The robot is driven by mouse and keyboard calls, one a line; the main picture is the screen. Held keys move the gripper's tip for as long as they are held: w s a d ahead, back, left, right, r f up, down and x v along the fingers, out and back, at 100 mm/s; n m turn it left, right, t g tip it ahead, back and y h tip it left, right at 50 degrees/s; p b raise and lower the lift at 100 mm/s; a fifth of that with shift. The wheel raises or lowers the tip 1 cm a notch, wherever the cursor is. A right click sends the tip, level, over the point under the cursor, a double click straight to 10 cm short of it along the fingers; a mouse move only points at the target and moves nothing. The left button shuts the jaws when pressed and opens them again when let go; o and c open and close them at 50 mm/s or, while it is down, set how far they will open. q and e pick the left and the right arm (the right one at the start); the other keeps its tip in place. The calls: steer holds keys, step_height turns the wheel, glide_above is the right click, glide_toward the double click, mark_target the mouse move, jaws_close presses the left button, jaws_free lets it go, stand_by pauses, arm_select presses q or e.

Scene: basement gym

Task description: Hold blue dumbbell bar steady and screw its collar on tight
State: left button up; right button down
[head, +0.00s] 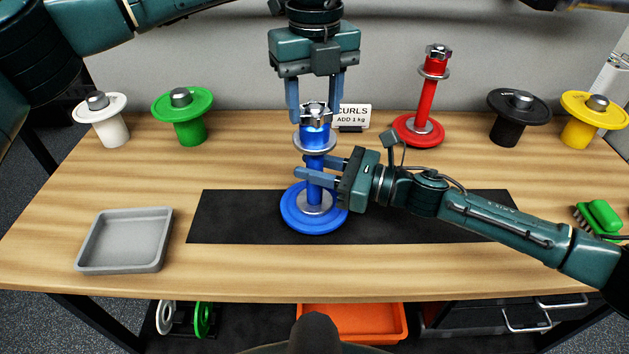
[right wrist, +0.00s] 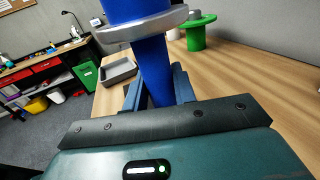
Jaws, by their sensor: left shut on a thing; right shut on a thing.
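The blue dumbbell bar (head: 315,190) stands upright, its blue plate (head: 285,212) resting on the black mat (head: 230,217). A silver star-shaped collar (head: 316,113) sits at its top end, above a silver flange. My left gripper (head: 316,116) points down from above, its fingers on either side of the collar, shut on it. My right gripper (head: 305,172) comes in from the right, shut on the bar below the flange. In the right wrist view the blue bar (right wrist: 156,75) stands between its fingers. How tight the collar sits cannot be seen.
A red dumbbell (head: 427,100) stands behind right, near a "CURLS ADD 1 kg" card (head: 354,116). White (head: 103,125), green (head: 188,125), black (head: 515,125) and yellow (head: 582,130) weighted spools line the back. A grey tray (head: 125,240) is front left; a green brush (head: 600,216) is far right.

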arm_select(q)
steer(key=m, duration=1.5)
steer(key=shift+m, duration=0.3)
steer(key=m, duration=1.2)
steer(key=shift+f+m, duration=0.1)
steer(key=shift+m, duration=0.3)
steer(key=m, duration=1)
steer(key=o, duration=1.2)
steer(key=shift+c, duration=0.2)
